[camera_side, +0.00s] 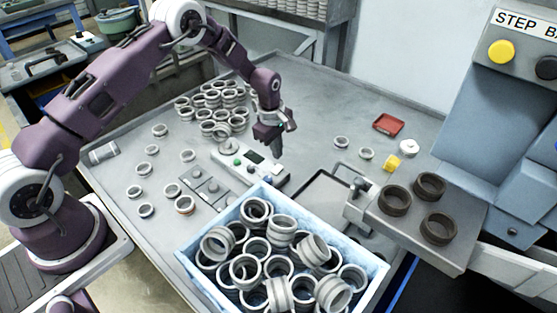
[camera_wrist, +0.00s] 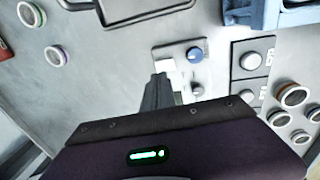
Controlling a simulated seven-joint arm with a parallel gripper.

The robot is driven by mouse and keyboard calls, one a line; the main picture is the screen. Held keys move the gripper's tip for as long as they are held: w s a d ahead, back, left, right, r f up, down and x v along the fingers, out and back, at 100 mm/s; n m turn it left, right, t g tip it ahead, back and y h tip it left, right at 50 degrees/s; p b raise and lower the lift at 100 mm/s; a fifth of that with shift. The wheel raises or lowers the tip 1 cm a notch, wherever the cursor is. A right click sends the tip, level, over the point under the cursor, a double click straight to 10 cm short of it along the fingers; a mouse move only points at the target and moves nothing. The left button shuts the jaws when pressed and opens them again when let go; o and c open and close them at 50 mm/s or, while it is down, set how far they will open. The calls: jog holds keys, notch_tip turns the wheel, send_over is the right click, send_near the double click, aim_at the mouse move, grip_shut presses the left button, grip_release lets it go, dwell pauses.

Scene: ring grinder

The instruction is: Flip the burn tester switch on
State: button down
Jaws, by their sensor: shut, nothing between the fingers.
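The light grey device that looks like the burn tester (camera_side: 226,152) lies on the table, with a dark display and a green button on top. My gripper (camera_side: 288,152) points down over its right part, fingers shut and empty. The switch itself is not clearly seen; the fingers cover part of the panel.
A blue crate (camera_side: 205,282) full of grey rings stands in front. A flat panel with buttons (camera_side: 207,189) lies left of the tester. Many rings (camera_side: 222,97) cluster behind. A red tray (camera_side: 388,124) and a machine with dark rings (camera_side: 395,200) are at right.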

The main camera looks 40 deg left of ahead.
aim_at(279, 167)
jog(key=f, duration=0.4)
jog(key=shift+w+f, duration=0.3)
jog(key=shift+f, duration=0.05)
